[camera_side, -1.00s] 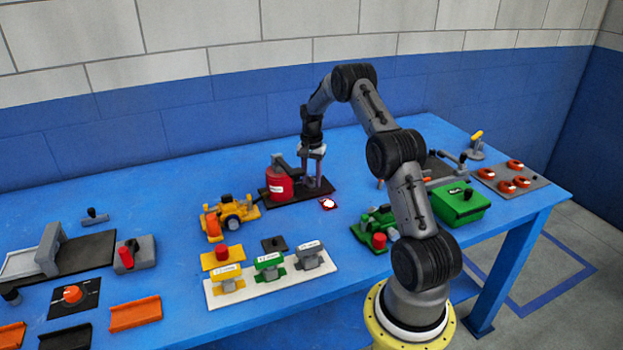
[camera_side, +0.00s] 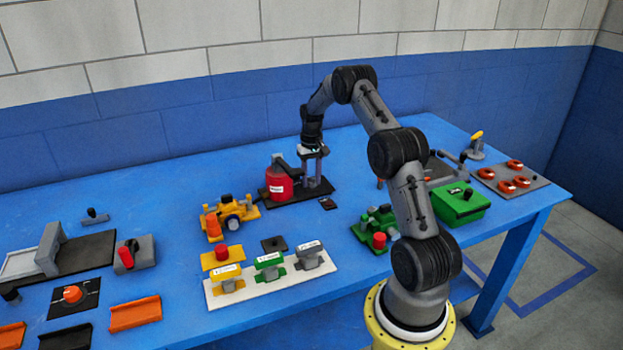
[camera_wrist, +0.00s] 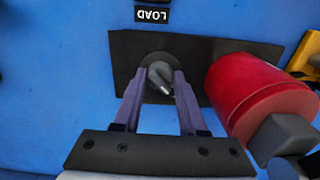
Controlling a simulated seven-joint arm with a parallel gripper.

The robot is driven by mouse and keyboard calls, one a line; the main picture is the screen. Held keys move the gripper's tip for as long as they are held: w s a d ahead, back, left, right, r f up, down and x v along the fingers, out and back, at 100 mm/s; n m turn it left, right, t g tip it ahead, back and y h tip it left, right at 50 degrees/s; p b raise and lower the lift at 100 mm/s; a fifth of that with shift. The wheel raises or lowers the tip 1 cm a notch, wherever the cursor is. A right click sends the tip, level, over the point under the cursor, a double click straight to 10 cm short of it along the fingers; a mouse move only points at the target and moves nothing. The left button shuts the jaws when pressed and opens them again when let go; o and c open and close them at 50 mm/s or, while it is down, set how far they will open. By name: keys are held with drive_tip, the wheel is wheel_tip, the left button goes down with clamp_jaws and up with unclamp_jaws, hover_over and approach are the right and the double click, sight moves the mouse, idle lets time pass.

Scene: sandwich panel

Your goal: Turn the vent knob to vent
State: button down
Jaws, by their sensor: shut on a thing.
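The knob (camera_wrist: 158,70) is a grey round base with a lighter pointed handle, set on a black plate (camera_wrist: 123,50). In the wrist view my gripper (camera_wrist: 160,82) has one finger on each side of it and is shut on it. In the side view my gripper (camera_side: 314,184) points straight down at the right part of the plate (camera_side: 326,190) and hides the knob.
A red cylinder (camera_wrist: 255,92) with a grey arm stands on the plate close beside my gripper. A green device (camera_side: 372,225) is to the right. Blue table lies clear behind the plate.

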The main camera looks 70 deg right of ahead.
sight(311, 178)
drive_tip(key=shift+r, duration=0.1)
idle(0.3)
drive_tip(key=shift+c, duration=2.3)
unclamp_jaws()
wheel_tip(311, 178, up, 14)
